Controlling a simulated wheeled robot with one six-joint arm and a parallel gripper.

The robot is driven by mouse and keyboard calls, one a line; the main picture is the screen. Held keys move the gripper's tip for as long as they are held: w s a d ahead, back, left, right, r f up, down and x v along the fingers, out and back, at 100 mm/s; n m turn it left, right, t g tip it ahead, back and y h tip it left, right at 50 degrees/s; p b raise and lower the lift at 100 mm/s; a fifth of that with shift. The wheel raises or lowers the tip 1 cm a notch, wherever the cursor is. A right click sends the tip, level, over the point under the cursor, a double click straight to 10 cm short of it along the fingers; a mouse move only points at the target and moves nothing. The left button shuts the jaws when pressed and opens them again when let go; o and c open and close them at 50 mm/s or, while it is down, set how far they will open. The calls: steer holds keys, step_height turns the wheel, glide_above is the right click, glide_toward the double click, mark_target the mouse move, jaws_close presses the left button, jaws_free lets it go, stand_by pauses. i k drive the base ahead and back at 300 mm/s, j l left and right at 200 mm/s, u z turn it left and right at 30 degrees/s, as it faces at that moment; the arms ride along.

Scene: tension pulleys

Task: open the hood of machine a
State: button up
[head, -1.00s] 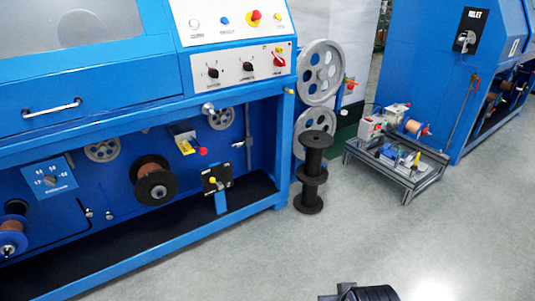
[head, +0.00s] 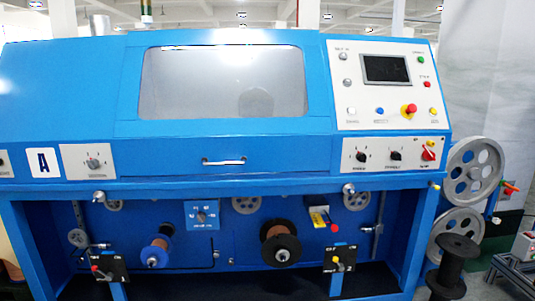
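A silver bar handle (head: 224,161) sits below the window, at the middle of the front. My gripper is not in view.
A control panel (head: 386,85) with a screen and buttons stands right of the hood. Below are spools (head: 281,243) in an open bay. Grey pulley wheels (head: 473,172) and a black spool stand (head: 455,262) are at the right side.

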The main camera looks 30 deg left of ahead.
mark_target(156, 147)
steer(key=u, duration=1.6)
